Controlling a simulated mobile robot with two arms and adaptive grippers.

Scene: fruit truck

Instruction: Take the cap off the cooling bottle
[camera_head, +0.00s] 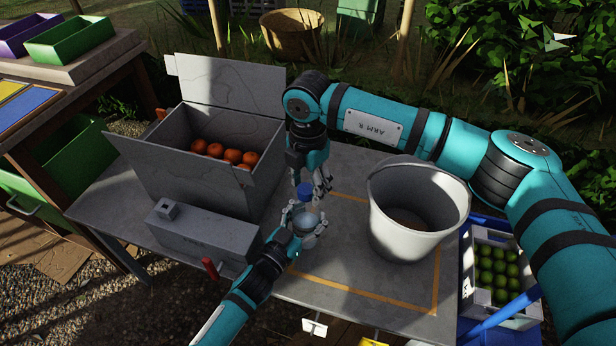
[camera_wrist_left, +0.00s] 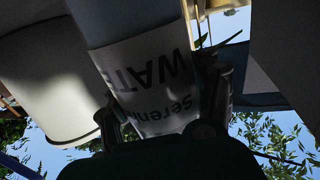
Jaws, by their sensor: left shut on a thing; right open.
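The bottle (camera_head: 307,222) is pale and stands above the table's middle. My left gripper (camera_head: 303,229) is shut around its body. In the left wrist view the bottle (camera_wrist_left: 150,75) shows a white label with dark upside-down letters, between the two fingers. The blue cap (camera_head: 305,189) shows just above the bottle; I cannot tell whether it is seated on the neck. My right gripper (camera_head: 316,184) comes down from above and is open, its fingers right beside the cap. Whether a finger touches the cap is too small to tell.
A grey bucket (camera_head: 388,225) stands to the right on the table. A grey open box (camera_head: 165,175) with oranges stands at the left, behind a long grey box (camera_head: 200,240) with a red handle. A crate of green fruit (camera_head: 525,257) sits beyond the table's right edge.

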